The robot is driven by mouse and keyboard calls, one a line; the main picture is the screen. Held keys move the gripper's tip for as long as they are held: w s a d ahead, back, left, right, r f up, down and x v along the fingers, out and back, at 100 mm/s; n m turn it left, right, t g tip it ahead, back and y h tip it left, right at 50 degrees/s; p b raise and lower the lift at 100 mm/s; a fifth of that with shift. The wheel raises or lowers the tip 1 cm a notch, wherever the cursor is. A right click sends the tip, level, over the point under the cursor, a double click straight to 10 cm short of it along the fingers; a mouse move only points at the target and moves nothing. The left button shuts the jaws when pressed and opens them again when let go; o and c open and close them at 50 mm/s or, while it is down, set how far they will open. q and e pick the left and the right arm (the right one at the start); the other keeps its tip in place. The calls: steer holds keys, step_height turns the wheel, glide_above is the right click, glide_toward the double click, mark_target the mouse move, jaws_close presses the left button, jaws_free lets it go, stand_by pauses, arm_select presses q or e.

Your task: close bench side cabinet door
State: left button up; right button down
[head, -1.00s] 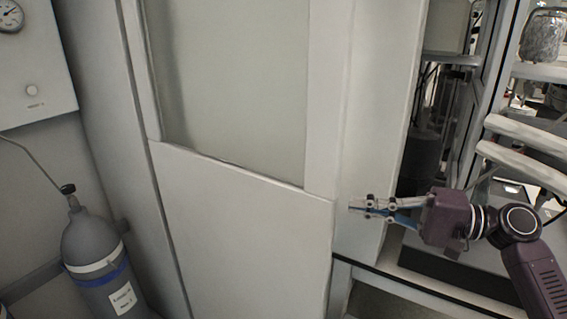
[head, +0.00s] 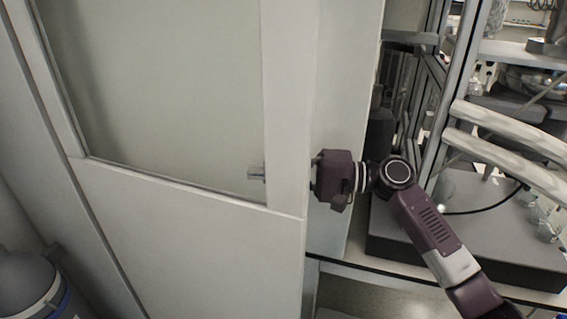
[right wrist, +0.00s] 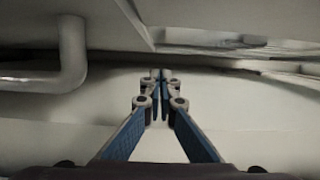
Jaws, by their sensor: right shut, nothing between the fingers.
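The white cabinet door (head: 190,235), with a large glass pane (head: 160,80), fills the left and middle of the head view. It seems to stand open, with its free edge to the right. My right gripper (head: 257,173) reaches behind that edge from the right. Its tips show through the glass, and the door frame hides the middle of the fingers. In the right wrist view the fingers (right wrist: 160,82) are shut and empty against a pale surface. I cannot tell whether they touch the door. My left gripper is not in view.
A bent grey bar (right wrist: 70,55) shows at the upper left of the right wrist view. A bench (head: 490,240) with pale pipes (head: 510,150) and glassware stands right of the door. A gas cylinder (head: 30,285) stands at the lower left.

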mark_target(241, 183)
steer(key=s+a+p, duration=0.2)
steer(key=a, duration=0.1)
steer(key=shift+s+a+p, duration=0.15)
steer(key=shift+a+p, duration=0.05)
steer(key=shift+p, duration=0.15)
steer(key=shift+s, duration=0.5)
steer(key=shift+w+a+f, duration=0.15)
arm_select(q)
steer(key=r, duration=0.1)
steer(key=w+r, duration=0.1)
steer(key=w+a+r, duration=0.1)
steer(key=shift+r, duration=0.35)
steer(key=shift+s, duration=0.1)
